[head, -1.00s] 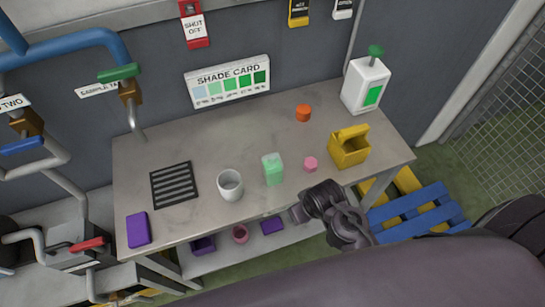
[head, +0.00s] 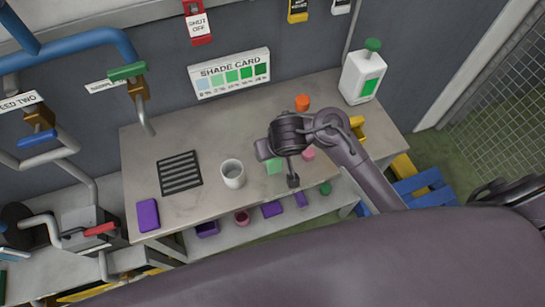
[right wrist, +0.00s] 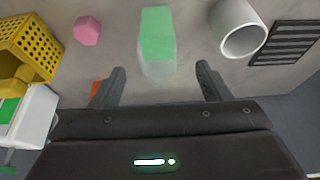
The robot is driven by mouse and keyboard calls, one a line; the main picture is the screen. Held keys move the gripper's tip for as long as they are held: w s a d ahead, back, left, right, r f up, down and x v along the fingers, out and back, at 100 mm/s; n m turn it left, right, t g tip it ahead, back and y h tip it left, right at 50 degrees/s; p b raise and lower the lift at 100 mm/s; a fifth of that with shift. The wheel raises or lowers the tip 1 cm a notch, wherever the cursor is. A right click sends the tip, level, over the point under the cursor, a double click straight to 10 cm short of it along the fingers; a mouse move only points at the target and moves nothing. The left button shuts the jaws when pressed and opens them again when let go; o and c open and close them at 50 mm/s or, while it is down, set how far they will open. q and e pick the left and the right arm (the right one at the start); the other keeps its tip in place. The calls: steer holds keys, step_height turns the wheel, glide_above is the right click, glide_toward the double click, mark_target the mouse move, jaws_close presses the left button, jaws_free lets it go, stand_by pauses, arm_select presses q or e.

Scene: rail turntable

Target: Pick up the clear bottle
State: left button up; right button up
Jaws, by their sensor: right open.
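The clear bottle, a small see-through block-shaped bottle with green in it (head: 274,168), stands near the front edge of the grey table, partly hidden by my right gripper. In the right wrist view the bottle (right wrist: 157,38) is ahead of the gap between the fingers, roughly centred. My right gripper (head: 278,166) is over the bottle in the head view; in the right wrist view its fingers (right wrist: 160,70) are spread wide with nothing held. My left gripper is not in view.
The yellow basket (right wrist: 30,45), orange cap (head: 302,103) and white jug (head: 362,78) are further right. A black grille (head: 180,173) and purple block (head: 148,214) lie left.

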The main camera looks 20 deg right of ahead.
steer(key=b+x, duration=0.1)
steer(key=x, duration=0.2)
steer(key=w+b+x, duration=0.1)
steer(key=b+x, duration=0.1)
steer(key=x, duration=0.2)
steer(key=shift+d, duration=0.15)
steer(key=shift+c, duration=1.2)
steer(key=c, duration=0.8)
steer(key=shift+c, duration=0.2)
steer(key=shift+r, duration=0.1)
